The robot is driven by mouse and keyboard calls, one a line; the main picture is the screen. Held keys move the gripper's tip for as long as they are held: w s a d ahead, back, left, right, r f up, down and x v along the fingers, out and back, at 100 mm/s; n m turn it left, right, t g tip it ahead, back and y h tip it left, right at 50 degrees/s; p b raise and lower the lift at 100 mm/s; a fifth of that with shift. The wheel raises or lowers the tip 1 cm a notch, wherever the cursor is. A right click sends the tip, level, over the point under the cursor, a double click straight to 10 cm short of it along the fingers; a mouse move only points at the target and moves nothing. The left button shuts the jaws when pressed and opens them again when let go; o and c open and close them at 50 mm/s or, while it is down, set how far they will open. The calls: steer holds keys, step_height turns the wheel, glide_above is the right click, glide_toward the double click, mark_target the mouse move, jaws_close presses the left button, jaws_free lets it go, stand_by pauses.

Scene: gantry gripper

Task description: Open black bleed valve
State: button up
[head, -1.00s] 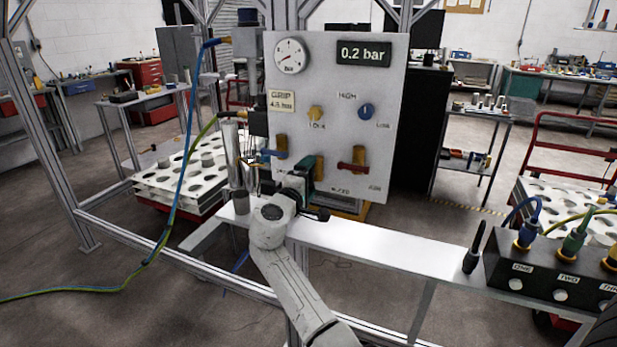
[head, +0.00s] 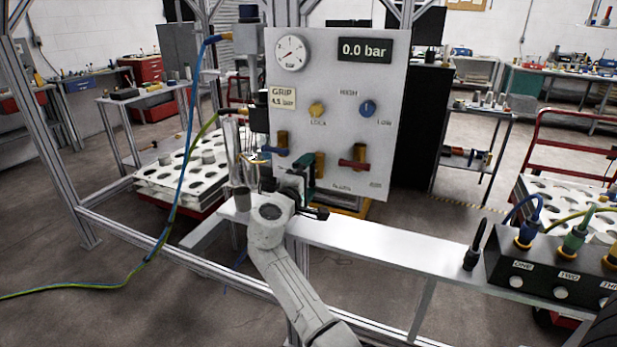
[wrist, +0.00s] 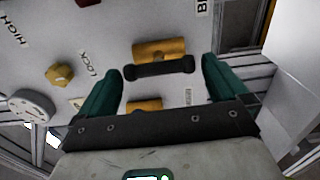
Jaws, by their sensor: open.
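The black bleed valve has a brass body (wrist: 158,50) and a black bar handle (wrist: 160,70), seen in the wrist view. The handle lies lengthwise along the body. My gripper (wrist: 160,75) is open, with one green finger off each end of the handle; narrow gaps show between them. The panel's display (head: 365,50) reads 0.0 bar.
A red-handled valve (head: 354,164) sits right of my gripper, and a blue-handled one (head: 275,151) to its left. A yellow knob (head: 317,110) and blue knob (head: 367,108) are above. A white shelf (head: 390,250) runs below.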

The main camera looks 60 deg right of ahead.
steer(key=a+b, duration=0.1)
steer(key=a, duration=0.9)
steer(key=shift+s, duration=0.35)
